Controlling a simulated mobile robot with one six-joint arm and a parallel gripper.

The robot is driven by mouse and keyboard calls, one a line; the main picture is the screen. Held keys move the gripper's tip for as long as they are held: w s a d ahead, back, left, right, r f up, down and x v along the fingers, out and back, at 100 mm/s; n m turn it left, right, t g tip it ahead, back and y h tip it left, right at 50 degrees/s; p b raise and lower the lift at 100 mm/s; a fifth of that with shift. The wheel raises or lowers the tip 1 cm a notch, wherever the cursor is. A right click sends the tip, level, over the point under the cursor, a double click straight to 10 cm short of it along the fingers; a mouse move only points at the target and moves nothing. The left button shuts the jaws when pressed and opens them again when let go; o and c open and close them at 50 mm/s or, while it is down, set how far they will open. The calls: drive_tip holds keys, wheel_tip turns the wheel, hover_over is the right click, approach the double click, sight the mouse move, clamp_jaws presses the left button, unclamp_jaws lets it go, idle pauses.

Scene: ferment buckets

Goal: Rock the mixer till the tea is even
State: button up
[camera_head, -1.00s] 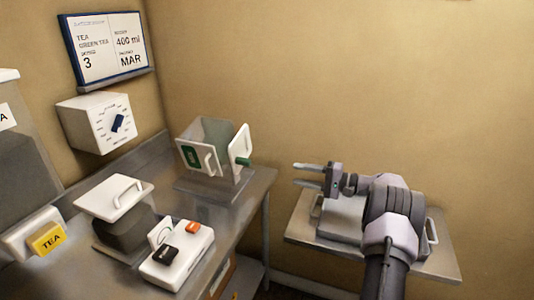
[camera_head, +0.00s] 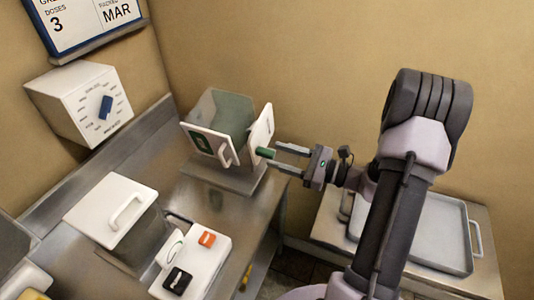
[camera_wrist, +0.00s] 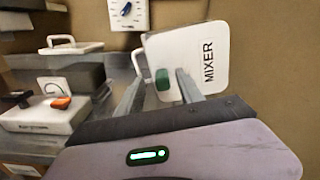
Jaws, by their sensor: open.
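The mixer (camera_head: 222,112) is a grey-green, open-topped bin between white end plates on a metal base. A green knob (camera_head: 265,153) sticks out from its right plate. In the wrist view, that white plate (camera_wrist: 208,60) reads MIXER, and the green knob (camera_wrist: 162,79) shows between my fingers. My gripper (camera_head: 280,152) is open and empty, with its fingertips close to the knob. I cannot tell whether they touch it.
A lidded grey container (camera_head: 122,222) and a white box with orange and black switches (camera_head: 200,258) stand on the steel counter, left and front of the mixer. A white dial box (camera_head: 88,104) hangs on the wall. A tray (camera_head: 425,233) lies on the right-hand stand.

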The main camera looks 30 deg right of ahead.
sight(274, 154)
drive_tip(key=x, duration=0.4)
drive_tip(key=shift+w+a, duration=0.1)
drive_tip(key=shift+w, duration=0.05)
drive_tip(key=shift+c, duration=0.4)
clamp_jaws()
idle(0.9)
